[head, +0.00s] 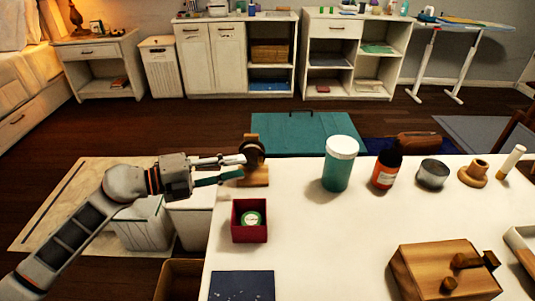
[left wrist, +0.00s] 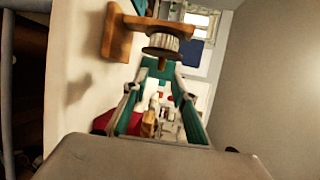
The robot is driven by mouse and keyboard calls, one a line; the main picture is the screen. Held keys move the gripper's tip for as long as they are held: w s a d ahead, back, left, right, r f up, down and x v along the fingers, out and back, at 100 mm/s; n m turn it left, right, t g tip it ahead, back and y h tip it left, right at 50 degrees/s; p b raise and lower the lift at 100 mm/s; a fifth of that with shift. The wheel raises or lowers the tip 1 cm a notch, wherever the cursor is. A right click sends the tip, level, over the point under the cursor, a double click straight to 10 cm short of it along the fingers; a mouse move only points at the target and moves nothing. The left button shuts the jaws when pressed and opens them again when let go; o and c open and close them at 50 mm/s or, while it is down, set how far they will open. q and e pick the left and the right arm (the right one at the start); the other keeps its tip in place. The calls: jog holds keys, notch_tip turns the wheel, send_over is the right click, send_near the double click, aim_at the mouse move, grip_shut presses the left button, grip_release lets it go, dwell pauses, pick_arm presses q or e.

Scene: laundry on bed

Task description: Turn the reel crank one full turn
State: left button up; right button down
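The reel stands on a wooden base (head: 256,177) at the table's far left corner, with a dark spool (head: 253,152) on its post. In the left wrist view the ribbed grey spool (left wrist: 161,45) and its wooden frame (left wrist: 122,32) fill the upper part. A small brown crank knob (left wrist: 161,63) points toward my gripper. My left gripper (head: 241,167) is open beside the reel. In the left wrist view its fingertips (left wrist: 159,73) lie on either side of the knob, with gaps visible; I cannot tell whether the knob is inside their reach. My right gripper is not in view.
A red box (head: 249,232) with a green-and-white round item sits just in front of the reel. A green jar (head: 338,165) and an orange bottle (head: 386,168) stand to the right. A wooden box (head: 440,270) lies at front right. The white table's middle (head: 330,235) is clear.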

aim_at(259, 164)
pick_arm(q)
jog(key=b+x, duration=0.1)
jog(key=x, duration=0.5)
jog(key=shift+d+f, duration=0.1)
jog(key=shift+d, duration=0.1)
jog(key=shift+w+d, duration=0.2)
jog(key=shift+d, duration=0.4)
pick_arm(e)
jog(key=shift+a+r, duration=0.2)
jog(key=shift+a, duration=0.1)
